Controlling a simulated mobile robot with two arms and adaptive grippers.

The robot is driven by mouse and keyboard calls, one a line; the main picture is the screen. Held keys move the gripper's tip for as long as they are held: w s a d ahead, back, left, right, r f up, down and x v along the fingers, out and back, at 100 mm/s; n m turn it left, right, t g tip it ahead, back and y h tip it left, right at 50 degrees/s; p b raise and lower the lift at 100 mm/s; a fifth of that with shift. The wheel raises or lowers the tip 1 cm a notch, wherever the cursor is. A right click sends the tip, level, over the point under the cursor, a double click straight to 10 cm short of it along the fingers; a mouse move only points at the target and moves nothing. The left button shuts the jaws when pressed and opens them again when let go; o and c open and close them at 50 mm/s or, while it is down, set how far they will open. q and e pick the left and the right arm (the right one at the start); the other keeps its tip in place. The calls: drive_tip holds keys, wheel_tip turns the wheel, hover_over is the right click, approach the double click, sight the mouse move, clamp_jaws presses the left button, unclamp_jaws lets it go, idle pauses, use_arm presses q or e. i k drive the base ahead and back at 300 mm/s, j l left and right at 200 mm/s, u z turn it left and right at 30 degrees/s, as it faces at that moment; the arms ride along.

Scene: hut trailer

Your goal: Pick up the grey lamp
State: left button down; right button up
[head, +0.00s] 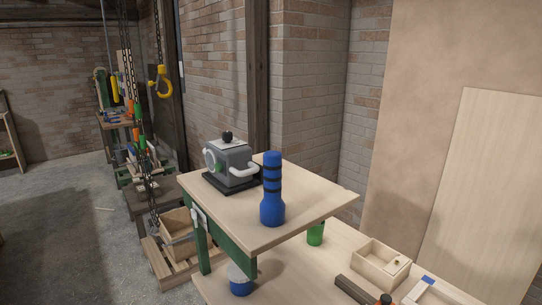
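A grey boxy object (231,162) with a black knob on top, a white ring on its front left and a white handle on its right is likely the grey lamp. It stands upright on a black base near the back left of the small raised wooden table (310,203). A blue bottle-shaped object (271,190) with dark bands stands upright in front of it and to the right, close to the table's middle. Neither of my grippers shows in the head view.
A lower wooden surface (315,275) holds a green cup (316,233), a blue and white container (240,278), a wooden box (380,262) and a dark tool (357,291). A brick wall stands behind; a wooden crate (178,234) and hanging chains are to the left.

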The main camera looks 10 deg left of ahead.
sight(235, 157)
drive_tip(key=j+z, duration=0.3)
drive_tip(key=j, duration=0.2)
drive_tip(key=j+z, duration=0.3)
drive_tip(key=j, duration=0.25)
drive_tip(key=k+j+z, duration=0.15)
drive_tip(key=j+z, duration=0.15)
drive_tip(key=j, duration=0.2)
drive_tip(key=k+j+z, duration=0.15)
drive_tip(key=j+z, duration=0.15)
drive_tip(key=j, duration=0.15)
